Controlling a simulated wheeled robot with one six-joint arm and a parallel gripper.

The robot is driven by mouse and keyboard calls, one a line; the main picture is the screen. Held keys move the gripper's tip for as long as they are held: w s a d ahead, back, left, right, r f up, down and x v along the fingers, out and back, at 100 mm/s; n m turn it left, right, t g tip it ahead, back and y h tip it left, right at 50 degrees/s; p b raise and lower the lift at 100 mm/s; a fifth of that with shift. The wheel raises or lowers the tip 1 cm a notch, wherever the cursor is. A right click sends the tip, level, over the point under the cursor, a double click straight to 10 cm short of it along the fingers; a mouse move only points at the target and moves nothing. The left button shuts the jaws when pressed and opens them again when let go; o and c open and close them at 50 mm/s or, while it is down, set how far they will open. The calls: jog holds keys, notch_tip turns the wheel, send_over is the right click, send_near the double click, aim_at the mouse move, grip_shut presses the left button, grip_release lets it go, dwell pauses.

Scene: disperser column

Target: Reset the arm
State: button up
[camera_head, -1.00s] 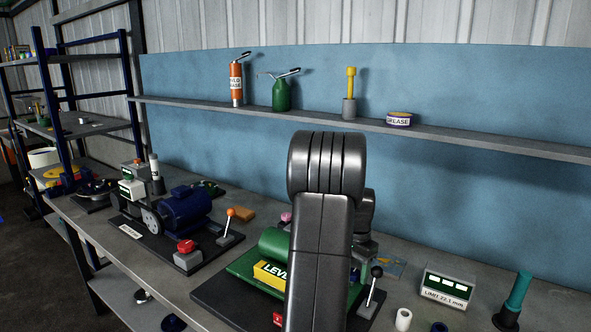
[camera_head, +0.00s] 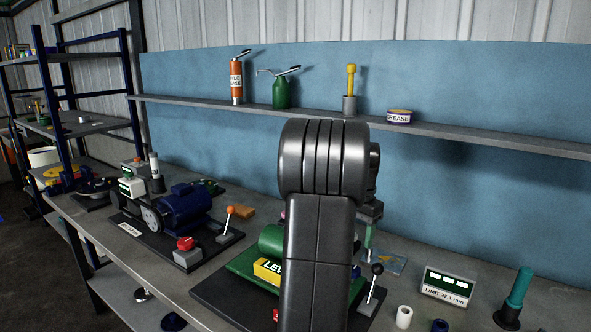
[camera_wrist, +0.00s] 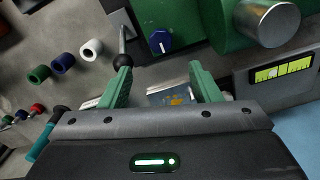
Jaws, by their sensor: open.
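My arm rises in the middle of the head view, in front of the green machine (camera_head: 272,240) with its yellow level label (camera_head: 267,271), and hides part of it. My gripper (camera_wrist: 160,83) shows in the wrist view with its two green fingers spread apart. Nothing is between the fingers. A flat card-like piece (camera_wrist: 170,95) lies on the bench beyond the gap. The black-knobbed lever (camera_wrist: 124,60) shows near the left finger; I cannot tell whether they touch.
A limit display box (camera_head: 448,288), a white ring (camera_head: 404,317) and a teal-handled tool (camera_head: 514,297) stand at the right of the bench. A blue motor (camera_head: 185,209) sits at the left. The shelf (camera_head: 460,136) holds an orange grease can (camera_head: 236,82) and a green oil can (camera_head: 280,92).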

notch_tip(320, 180, down, 10)
jog(key=shift+f+p, duration=0.25)
jog(key=shift+p, duration=0.25)
jog(key=shift+w+f, duration=0.1)
jog(key=shift+f, duration=0.15)
jog(key=n, duration=0.5)
jog(key=shift+n, duration=0.4)
jog(key=n, duration=0.4)
jog(key=shift+n, duration=0.3)
jog(key=n, duration=1)
jog(key=shift+p, duration=0.3)
jog(key=shift+a+r, duration=0.1)
